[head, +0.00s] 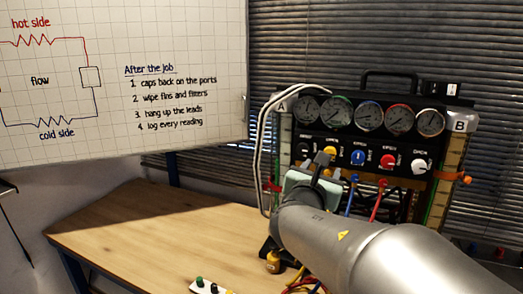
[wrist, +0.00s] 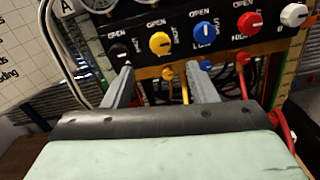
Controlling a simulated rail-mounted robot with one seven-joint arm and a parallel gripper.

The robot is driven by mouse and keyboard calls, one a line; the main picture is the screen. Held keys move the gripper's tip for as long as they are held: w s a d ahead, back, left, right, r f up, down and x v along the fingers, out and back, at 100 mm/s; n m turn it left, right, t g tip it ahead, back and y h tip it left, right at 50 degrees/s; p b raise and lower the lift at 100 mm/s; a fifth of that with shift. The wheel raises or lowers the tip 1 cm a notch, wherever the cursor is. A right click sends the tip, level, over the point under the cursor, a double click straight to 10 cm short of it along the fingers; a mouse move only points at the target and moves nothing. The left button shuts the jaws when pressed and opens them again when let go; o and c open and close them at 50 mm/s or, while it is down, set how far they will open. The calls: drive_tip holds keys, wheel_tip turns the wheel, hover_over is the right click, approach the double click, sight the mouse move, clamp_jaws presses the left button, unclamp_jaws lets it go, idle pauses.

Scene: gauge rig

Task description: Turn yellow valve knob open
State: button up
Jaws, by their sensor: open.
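The yellow valve knob (wrist: 160,42) is on the black panel, with "OPEN" printed at its upper left and a sideways label on its right. Its pointer direction is too small to tell surely. In the head view the yellow knob (head: 329,151) shows just above my gripper (head: 318,168), partly hidden by it. In the wrist view my gripper (wrist: 160,70) is open and empty. Its two fingers point at the panel, one to each side of the yellow knob's line, with the tips below the knob in the picture. I see no contact with it.
A black knob (wrist: 118,53) is left of the yellow one; blue (wrist: 204,34), red (wrist: 249,22) and white (wrist: 293,14) knobs are to the right. Coloured hoses hang below. Gauges (head: 369,116) line the panel top. The wooden table (head: 150,235) is mostly clear at left.

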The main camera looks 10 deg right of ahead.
sight(330, 153)
drive_tip(key=p+x, duration=0.2)
drive_tip(key=x, duration=0.8)
drive_tip(key=shift+w+d, duration=0.25)
drive_tip(key=shift+d, duration=0.05)
drive_tip(key=c, duration=1)
